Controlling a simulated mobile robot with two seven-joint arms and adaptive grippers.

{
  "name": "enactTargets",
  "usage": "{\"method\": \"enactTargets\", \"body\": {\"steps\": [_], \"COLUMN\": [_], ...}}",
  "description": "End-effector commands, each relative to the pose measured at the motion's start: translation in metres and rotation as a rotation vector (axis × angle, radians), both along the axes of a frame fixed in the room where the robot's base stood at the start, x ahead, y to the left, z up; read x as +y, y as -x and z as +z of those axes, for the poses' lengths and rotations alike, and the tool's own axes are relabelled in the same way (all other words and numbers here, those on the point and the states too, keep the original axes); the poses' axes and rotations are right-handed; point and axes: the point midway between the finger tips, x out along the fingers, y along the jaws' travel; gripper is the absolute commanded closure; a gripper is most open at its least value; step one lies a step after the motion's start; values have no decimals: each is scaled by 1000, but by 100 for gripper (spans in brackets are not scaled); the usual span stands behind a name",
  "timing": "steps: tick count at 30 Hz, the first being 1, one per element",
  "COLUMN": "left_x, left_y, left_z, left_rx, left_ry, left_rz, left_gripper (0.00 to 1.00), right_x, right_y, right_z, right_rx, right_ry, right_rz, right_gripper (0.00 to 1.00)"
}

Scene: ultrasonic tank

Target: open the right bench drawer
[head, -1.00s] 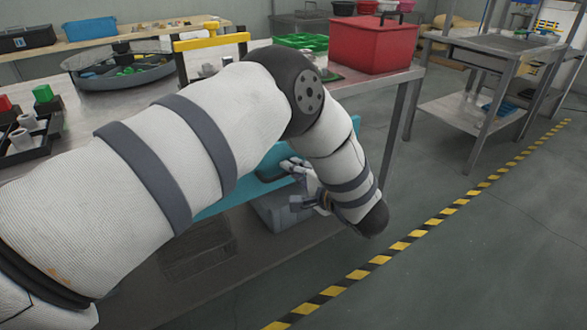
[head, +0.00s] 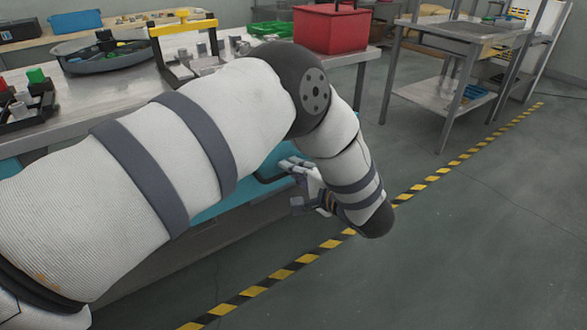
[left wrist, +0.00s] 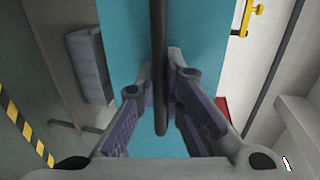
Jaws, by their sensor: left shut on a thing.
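The right bench drawer has a teal front (head: 228,207), partly hidden behind my left arm in the head view. Its dark bar handle (head: 268,179) sticks out at the front. My left gripper (head: 297,182) is at the handle. In the left wrist view the black handle (left wrist: 160,45) runs between the two fingers of my left gripper (left wrist: 160,95), which is shut on it, with the teal front (left wrist: 205,40) behind. How far the drawer stands out from the bench cannot be told. My right gripper is not in view.
The metal bench top (head: 95,95) carries a round tray (head: 115,58), a yellow-handled frame (head: 183,40) and a red box (head: 330,28). A metal side table (head: 450,45) stands at the back right. The floor around the yellow-black stripe (head: 330,243) is clear.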

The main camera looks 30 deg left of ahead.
Motion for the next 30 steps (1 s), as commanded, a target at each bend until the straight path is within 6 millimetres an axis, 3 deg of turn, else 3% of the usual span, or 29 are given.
{"method": "enactTargets", "body": {"steps": [5,6,9,19,30], "left_x": [0,0,0,-5,-87], "left_y": [-1,-1,-1,1,35], "left_z": [1,1,1,2,20], "left_rx": [-3,-3,-3,-1,-2], "left_ry": [0,0,0,0,0], "left_rz": [-2,-2,-2,-1,-5], "left_gripper": [100,89,71,71,71], "right_x": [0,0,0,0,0], "right_y": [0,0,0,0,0], "right_z": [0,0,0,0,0], "right_rx": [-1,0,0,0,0], "right_ry": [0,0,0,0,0], "right_rz": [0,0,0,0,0], "right_gripper": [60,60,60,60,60]}}
